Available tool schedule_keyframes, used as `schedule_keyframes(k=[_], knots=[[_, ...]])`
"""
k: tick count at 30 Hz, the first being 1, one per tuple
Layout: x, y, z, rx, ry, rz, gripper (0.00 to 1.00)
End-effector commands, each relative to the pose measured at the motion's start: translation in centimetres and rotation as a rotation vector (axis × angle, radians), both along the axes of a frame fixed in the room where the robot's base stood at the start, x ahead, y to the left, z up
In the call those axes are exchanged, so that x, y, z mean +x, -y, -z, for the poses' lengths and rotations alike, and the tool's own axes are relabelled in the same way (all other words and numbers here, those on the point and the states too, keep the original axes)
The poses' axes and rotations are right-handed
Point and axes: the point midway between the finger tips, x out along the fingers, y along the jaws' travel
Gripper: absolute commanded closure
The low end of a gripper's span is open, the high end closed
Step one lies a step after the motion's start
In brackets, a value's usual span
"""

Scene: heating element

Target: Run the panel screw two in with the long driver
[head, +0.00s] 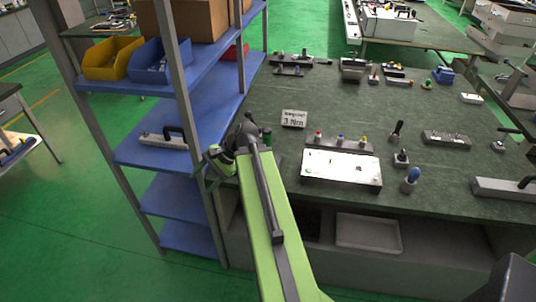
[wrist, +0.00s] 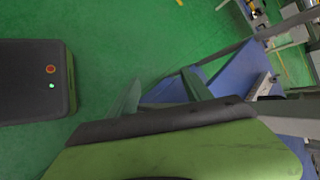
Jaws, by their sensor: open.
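A white panel (head: 340,169) lies on the dark green bench top, near its front edge. Small dark marks show on it, but I cannot tell which is screw two. Behind it a dark rack (head: 338,143) holds tools with red, blue and yellow tops; I cannot tell which is the long driver. A blue-handled tool (head: 411,179) stands to the right of the panel. My gripper (wrist: 160,88) is open and empty in the wrist view, with green floor and blue shelving beyond it. In the head view it is by the shelf upright, left of the panel, partly hidden by my arm.
A blue shelf unit (head: 186,206) stands close on the left, with a yellow bin (head: 112,58) and a blue bin (head: 161,62). A sign (head: 294,118) reads 3 Nm. A grey tray (head: 368,233) sits under the bench. Small dark stands (head: 401,159) are right of the panel.

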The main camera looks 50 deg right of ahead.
Motion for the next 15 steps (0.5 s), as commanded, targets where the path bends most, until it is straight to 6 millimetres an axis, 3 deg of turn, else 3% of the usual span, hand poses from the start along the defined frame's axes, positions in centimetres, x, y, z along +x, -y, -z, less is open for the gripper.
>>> schedule_keyframes(k=[1, 2, 6, 9, 12, 15], knots=[[-0.9, 4.0, 1.3, 0.115, 0.011, 0.168, 0.42], [-1.5, 6.0, 0.9, 0.191, 0.021, 0.262, 0.42], [-5.8, 16.1, -1.3, 0.563, 0.09, 0.655, 0.42], [-10.0, 21.9, -3.3, 0.798, 0.154, 0.84, 0.42], [-13.9, 26.0, -5.0, 0.976, 0.211, 0.952, 0.42], [-16.8, 28.6, -6.2, 1.098, 0.253, 1.011, 0.42]])
